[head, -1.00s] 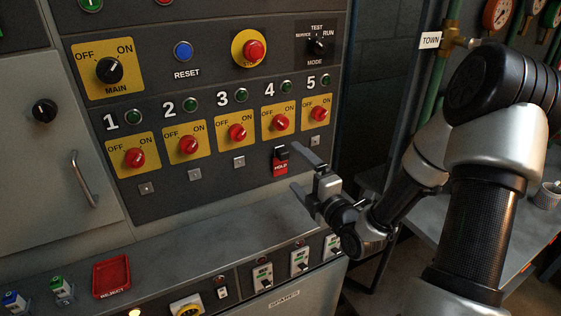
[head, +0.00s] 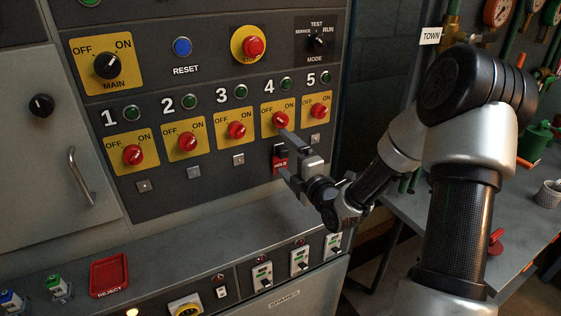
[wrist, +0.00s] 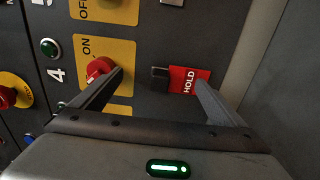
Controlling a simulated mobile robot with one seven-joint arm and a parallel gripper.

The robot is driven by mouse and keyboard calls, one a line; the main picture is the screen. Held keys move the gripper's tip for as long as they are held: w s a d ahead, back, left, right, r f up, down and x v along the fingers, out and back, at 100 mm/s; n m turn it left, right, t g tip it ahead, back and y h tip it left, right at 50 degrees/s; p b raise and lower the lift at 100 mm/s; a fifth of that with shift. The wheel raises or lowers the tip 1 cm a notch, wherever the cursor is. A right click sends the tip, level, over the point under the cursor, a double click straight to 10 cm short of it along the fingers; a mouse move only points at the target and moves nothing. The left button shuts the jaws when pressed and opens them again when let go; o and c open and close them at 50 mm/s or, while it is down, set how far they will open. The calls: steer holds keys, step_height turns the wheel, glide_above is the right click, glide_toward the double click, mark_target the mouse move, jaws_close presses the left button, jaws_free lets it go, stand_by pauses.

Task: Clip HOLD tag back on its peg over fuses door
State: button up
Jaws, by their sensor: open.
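The red HOLD tag (head: 280,165) with its black clip hangs on the dark panel below the number 4 switch, partly hidden by my gripper in the head view. In the wrist view the tag (wrist: 188,80) lies sideways, with its black clip (wrist: 160,78) to the left. My gripper (head: 278,149) is open and close in front of the panel. In the wrist view the tag and clip show between its spread fingers (wrist: 157,80), and the right finger is close to the tag's edge. I cannot tell whether any finger touches them. No door marked fuses is readable.
The red number 4 knob (wrist: 100,68) is beside the left fingertip. A grey cabinet door (head: 40,150) with a handle stands at the left. A sloped ledge with a REJECT tray (head: 110,274) and small switches runs below the panel.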

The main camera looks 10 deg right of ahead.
steer(key=shift+f+b, duration=0.75)
steer(key=shift+b, duration=0.4)
steer(key=shift+a+f+b, duration=0.1)
steer(key=shift+f+b, duration=0.05)
steer(key=shift+b, duration=0.45)
stand_by(0.3)
steer(key=shift+w, duration=0.1)
steer(key=c, duration=0.7)
steer(key=shift+r, duration=0.3)
steer(key=c, duration=1.6)
steer(key=shift+f, duration=0.1)
steer(key=shift+c, duration=0.4)
steer(key=shift+s+f, duration=0.2)
steer(key=shift+f, duration=0.05)
jaws_close()
steer(key=shift+w, duration=0.2)
